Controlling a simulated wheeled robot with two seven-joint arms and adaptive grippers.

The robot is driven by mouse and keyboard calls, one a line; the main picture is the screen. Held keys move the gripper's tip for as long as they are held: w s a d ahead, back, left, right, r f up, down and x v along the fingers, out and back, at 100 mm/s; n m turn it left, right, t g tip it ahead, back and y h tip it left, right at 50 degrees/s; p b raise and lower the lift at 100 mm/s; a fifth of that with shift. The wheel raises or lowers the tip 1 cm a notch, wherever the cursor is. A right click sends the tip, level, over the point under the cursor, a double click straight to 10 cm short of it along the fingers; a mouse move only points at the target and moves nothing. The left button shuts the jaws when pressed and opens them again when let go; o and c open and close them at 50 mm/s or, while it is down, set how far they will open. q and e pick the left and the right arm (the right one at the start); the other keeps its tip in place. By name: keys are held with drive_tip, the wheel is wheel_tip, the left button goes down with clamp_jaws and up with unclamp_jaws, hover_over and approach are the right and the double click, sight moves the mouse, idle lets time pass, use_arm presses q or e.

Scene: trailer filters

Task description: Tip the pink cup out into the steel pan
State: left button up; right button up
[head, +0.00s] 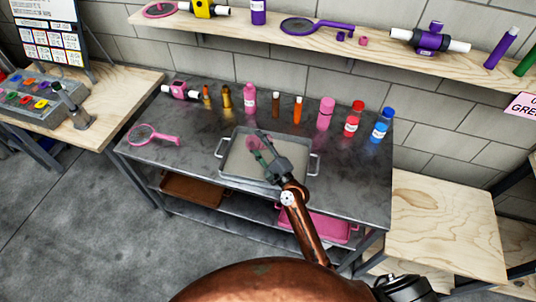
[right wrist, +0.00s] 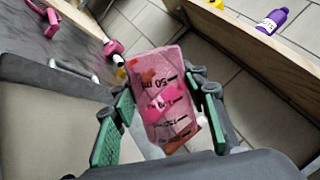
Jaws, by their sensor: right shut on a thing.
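The steel pan (head: 232,165) is a shallow tray with side handles on the dark metal table. My right gripper (head: 262,152) is over the pan, shut on the pink cup (head: 252,143). In the right wrist view the clear pink cup (right wrist: 163,98), with black volume marks, sits between the green finger pads of my gripper (right wrist: 160,125). The cup looks tilted. Pink and red patches show through its wall; I cannot tell whether they are inside it. Part of the pan (right wrist: 40,118) shows left of the cup there. My left gripper is not in view.
Along the table's back stand a pink bottle (head: 250,98), a pink container (head: 325,113), red jars (head: 353,120) and blue jars (head: 381,126). A pink magnifier-like thing (head: 145,134) lies at the left. A wooden shelf (head: 375,52) runs above. The front left tabletop is bare.

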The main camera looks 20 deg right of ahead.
drive_tip(key=shift+d+r+m, duration=0.1)
drive_tip(key=shift+d+m, duration=0.05)
drive_tip(key=shift+m, duration=0.25)
drive_tip(key=shift+w+d+f+m+h, duration=0.15)
drive_tip(key=shift+d+f+m+h, duration=0.35)
drive_tip(key=shift+m, duration=0.6)
idle(0.4)
drive_tip(key=shift+a, duration=0.1)
idle(0.8)
